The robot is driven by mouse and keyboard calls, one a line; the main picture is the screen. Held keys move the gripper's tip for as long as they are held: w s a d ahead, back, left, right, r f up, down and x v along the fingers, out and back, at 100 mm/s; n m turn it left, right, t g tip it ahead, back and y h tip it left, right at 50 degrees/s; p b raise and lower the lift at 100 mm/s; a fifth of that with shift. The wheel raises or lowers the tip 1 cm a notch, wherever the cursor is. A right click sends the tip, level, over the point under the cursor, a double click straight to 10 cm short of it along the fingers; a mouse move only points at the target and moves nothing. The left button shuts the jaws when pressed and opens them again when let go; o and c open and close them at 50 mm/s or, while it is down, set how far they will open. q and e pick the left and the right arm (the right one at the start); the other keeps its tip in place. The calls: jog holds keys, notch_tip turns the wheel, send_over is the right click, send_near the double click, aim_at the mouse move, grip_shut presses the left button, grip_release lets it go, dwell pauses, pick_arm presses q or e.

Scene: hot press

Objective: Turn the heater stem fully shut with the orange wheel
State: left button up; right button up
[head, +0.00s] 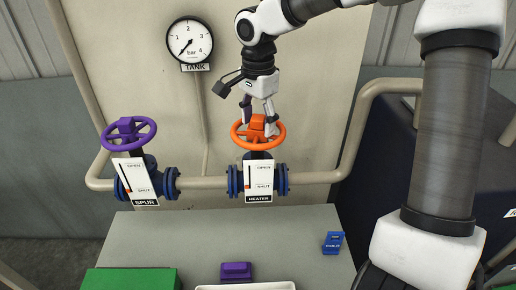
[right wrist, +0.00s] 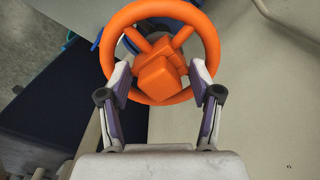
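The orange wheel (head: 258,132) sits on top of the heater valve, above a white HEATER plate (head: 259,180) with OPEN above and SHUT below. A small orange mark on the plate appears low, near SHUT. My right gripper (head: 257,116) comes down on the wheel from above. In the right wrist view the orange wheel (right wrist: 207,38) fills the top middle, with its blocky orange hub (right wrist: 160,80) between the fingertips of my right gripper (right wrist: 160,82). The fingers are spread, with visible gaps to the hub; contact with the rim is unclear. My left gripper is out of view.
A purple wheel (head: 129,133) on the SPUR valve stands left. A TANK gauge (head: 189,40) hangs above. The grey bench (head: 200,235) holds a green block (head: 130,279), a purple block (head: 236,271) and a blue block (head: 333,242).

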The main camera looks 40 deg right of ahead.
jog(key=shift+w+r, duration=0.1)
jog(key=shift+r, duration=0.15)
notch_tip(320, 180, up, 9)
jog(key=p, duration=0.7)
jog(key=shift+f, duration=0.1)
jog(key=shift+f, duration=0.1)
